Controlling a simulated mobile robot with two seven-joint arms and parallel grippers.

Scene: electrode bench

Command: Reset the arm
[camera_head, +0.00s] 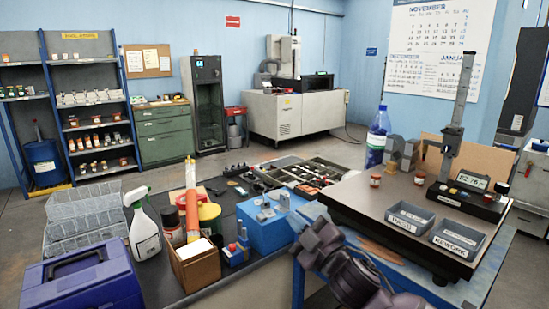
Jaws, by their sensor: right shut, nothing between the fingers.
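My right arm (350,270) comes in from the bottom, dark grey, in front of the blue-framed bench. My right gripper (299,217) points up and left, beside the blue box (262,237) with small metal parts on top. It is shut with nothing held; whether it touches the box I cannot tell. My left gripper and left arm are out of view.
A granite plate (395,197) at right carries a height gauge (457,130), a blue bottle (377,140) and two grey bins, REWORK (458,238) and PASS (408,218). The dark bench at left holds a spray bottle (143,225), cardboard box (195,264) and purple toolbox (85,282).

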